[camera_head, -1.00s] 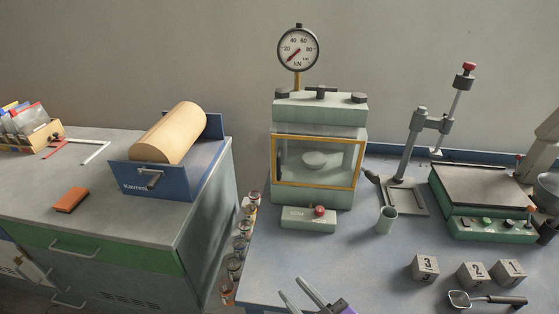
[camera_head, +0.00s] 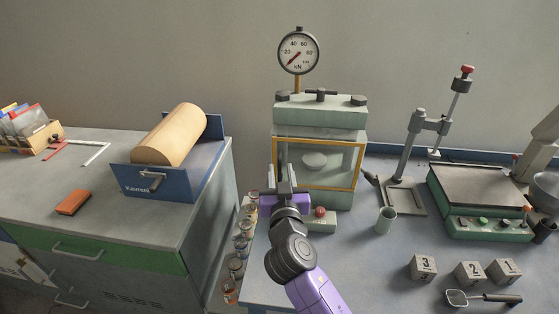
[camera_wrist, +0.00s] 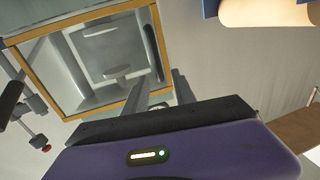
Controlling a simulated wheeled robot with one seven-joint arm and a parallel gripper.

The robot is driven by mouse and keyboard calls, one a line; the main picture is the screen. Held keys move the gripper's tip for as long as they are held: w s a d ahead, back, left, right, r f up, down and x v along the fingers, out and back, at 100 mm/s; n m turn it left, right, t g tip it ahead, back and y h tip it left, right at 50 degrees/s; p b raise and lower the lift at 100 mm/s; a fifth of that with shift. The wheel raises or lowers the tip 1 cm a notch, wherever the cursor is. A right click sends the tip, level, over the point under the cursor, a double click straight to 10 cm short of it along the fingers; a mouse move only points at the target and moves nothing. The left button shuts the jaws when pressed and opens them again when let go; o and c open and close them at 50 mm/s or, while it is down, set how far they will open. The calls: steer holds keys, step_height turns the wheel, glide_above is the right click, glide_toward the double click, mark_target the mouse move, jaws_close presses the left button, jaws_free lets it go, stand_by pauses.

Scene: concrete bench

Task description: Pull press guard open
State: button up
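The press (camera_head: 320,115) is a pale green machine with a round kN gauge (camera_head: 298,50) above it. Its guard (camera_head: 358,165) is a clear panel in a yellow frame and looks shut across the front. In the wrist view my gripper's two fingers (camera_wrist: 160,88) are apart, near one side of the yellow frame. I cannot tell whether they touch it or straddle a handle.
A control box with a red button (camera_head: 320,211) stands just below the guard. A small beaker (camera_head: 386,220) and a lever stand (camera_head: 405,190) are to the right. Numbered cubes (camera_head: 424,267) lie at the front right. A paper roll (camera_head: 170,135) is on the left cabinet.

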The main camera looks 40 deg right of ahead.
mark_target(280, 165)
steer(key=shift+p+x, duration=0.4)
steer(key=shift+x, duration=1.75)
steer(key=shift+c, duration=0.2)
jaws_close()
